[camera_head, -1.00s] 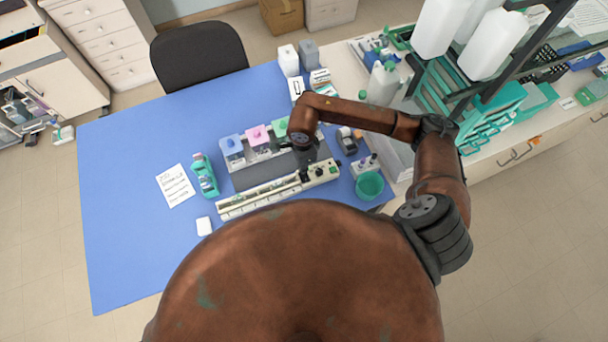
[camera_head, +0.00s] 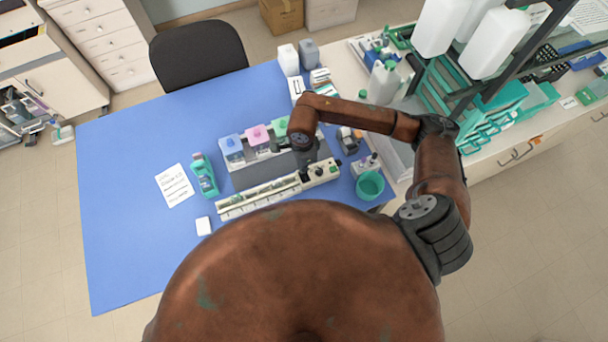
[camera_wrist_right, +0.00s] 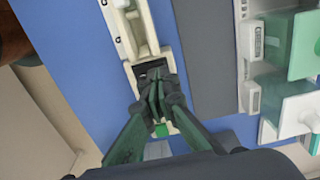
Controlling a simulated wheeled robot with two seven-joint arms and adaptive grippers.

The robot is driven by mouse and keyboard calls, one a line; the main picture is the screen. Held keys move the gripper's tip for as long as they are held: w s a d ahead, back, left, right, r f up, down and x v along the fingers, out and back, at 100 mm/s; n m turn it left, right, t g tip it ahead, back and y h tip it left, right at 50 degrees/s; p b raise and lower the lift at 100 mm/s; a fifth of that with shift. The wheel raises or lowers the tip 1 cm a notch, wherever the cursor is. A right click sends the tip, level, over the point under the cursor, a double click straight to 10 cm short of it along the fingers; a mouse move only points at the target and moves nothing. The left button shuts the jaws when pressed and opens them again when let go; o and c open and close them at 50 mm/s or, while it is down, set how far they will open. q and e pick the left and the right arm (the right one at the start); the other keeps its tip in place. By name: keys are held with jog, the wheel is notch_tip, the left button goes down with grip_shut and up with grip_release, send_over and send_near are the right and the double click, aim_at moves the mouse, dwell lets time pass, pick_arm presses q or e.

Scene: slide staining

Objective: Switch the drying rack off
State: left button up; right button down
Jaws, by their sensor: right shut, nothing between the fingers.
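The drying rack (camera_head: 258,197) is a long cream unit with a slotted channel, lying on the blue mat. Its control end (camera_head: 331,172) is at the right and carries dark controls. In the right wrist view the cream control end (camera_wrist_right: 133,73) shows a black recessed part (camera_wrist_right: 150,66), partly hidden by my fingers. My right gripper (camera_wrist_right: 155,82) is shut and empty, its tips over or at this black part; I cannot tell whether they touch. A small green patch (camera_wrist_right: 160,130) shows between the fingers. In the head view the right gripper (camera_head: 318,168) hangs above the control end. My left gripper is not in view.
A teal bowl (camera_head: 370,186) and a small dark device (camera_head: 348,140) are close at the right. The mat's left part is mostly clear.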

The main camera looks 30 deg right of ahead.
jog(key=shift+f+b, duration=0.7)
jog(key=shift+f, duration=0.1)
jog(key=shift+r, duration=0.1)
jog(key=shift+r+p, duration=1.45)
jog(key=shift+r, duration=2)
